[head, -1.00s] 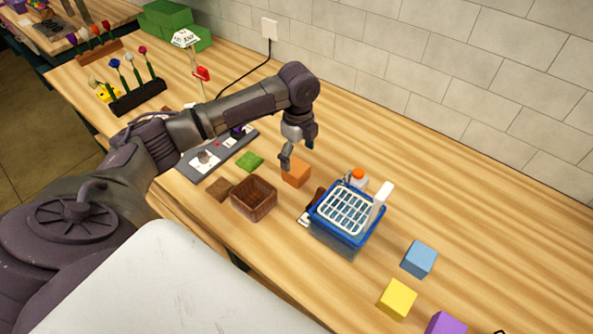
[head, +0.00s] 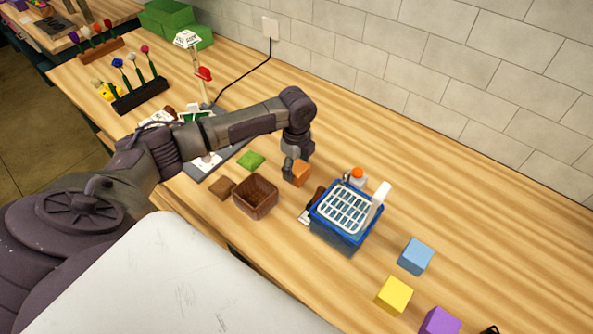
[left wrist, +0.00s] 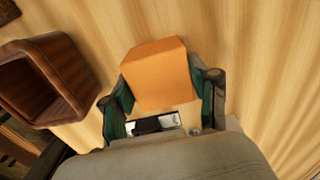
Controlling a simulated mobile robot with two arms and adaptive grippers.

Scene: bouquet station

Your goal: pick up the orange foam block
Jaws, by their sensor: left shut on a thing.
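The orange foam block (head: 301,173) is on the wooden table, to the right of the brown wooden box, in the head view. My left gripper (head: 292,172) is down at the block and partly hides it. In the left wrist view the orange foam block (left wrist: 158,73) sits between the green-padded fingers of my left gripper (left wrist: 162,95), which are shut on its two sides. I cannot tell whether the block touches the table. My right gripper does not show.
The open brown box (head: 256,196) stands just in front-left of the block. A blue basket (head: 340,236) with a white grid is to the right. Blue (head: 416,256), yellow (head: 393,296) and purple (head: 440,322) blocks lie further right. The table behind the block is clear.

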